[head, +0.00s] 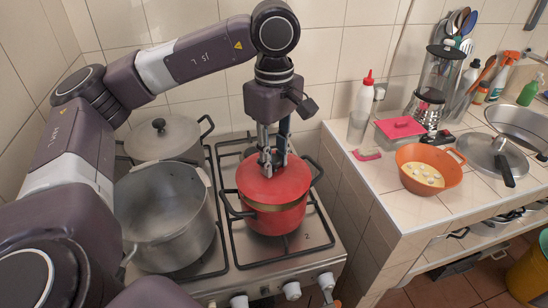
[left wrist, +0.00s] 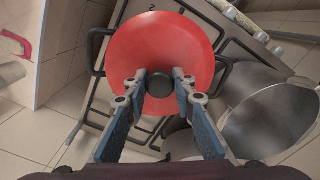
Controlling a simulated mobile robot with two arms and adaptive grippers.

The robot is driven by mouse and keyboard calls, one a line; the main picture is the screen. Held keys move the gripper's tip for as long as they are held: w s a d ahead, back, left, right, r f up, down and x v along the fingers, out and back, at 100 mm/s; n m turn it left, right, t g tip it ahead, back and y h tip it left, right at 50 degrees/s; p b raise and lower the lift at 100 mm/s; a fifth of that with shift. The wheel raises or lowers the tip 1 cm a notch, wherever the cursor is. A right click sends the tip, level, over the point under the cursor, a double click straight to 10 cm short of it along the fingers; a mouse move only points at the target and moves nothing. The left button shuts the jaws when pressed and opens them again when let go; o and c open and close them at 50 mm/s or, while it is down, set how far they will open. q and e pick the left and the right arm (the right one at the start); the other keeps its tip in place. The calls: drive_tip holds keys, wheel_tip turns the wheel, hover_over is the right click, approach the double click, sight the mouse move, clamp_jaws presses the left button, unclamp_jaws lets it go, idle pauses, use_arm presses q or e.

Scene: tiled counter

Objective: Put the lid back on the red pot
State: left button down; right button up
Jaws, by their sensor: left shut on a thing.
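The red pot (head: 278,217) stands on the right part of the stove, with dark handles at its sides. Its red lid (head: 258,184) is over the pot's mouth and covers it; I cannot tell whether it is fully seated or slightly above the rim. My left gripper (head: 272,168) points down from above, shut on the lid's dark knob. In the left wrist view the fingertips (left wrist: 160,80) are on either side of the knob (left wrist: 159,85), with the round red lid (left wrist: 160,40) beneath. The pot's inside is hidden. My right gripper is not in view.
A large open grey pot (head: 165,220) stands left of the red pot, with a lidded grey pot (head: 163,138) behind it. The tiled counter on the right holds an orange bowl (head: 430,168), a pan lid (head: 497,158), a pink-lidded container (head: 400,128) and bottles.

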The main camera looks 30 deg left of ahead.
use_arm(q)
drive_tip(key=shift+f+b, duration=0.25)
drive_tip(key=shift+b, duration=0.2)
idle(0.8)
idle(0.3)
drive_tip(key=c, duration=1.5)
unclamp_jaws()
drive_tip(key=shift+c, duration=0.2)
drive_tip(key=o, duration=0.5)
drive_tip(key=shift+r, duration=0.15)
drive_tip(key=shift+r+p, duration=2.35)
drive_tip(key=shift+r, duration=1.1)
